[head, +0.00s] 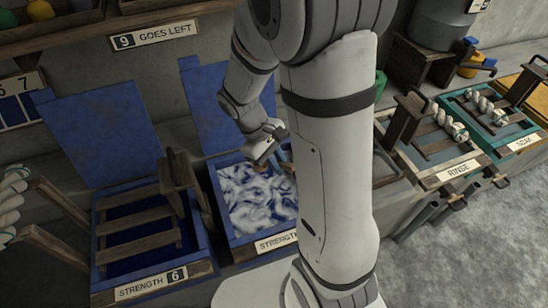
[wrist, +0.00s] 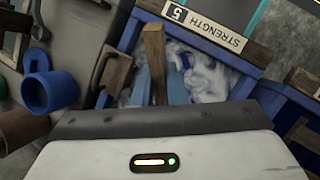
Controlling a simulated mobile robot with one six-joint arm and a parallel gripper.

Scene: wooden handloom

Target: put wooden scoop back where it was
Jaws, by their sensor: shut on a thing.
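My gripper (head: 264,146) is over the middle vat (head: 222,214), which holds swirled blue and white liquid. In the wrist view my gripper (wrist: 156,85) is shut on the wooden scoop (wrist: 154,42), whose brown bar stands between the two bluish fingers. The scoop's far end overlaps the vat's rim in this view, with the foamy liquid behind it. I cannot tell whether the scoop touches the liquid or the rim. In the head view my arm hides most of the scoop and the vat's right side.
A "Strength 6" vat (head: 188,271) with a slatted wooden rack stands left. "Rinse" (head: 459,171) and "Soak" (head: 520,143) trays with twisted yarn stand right.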

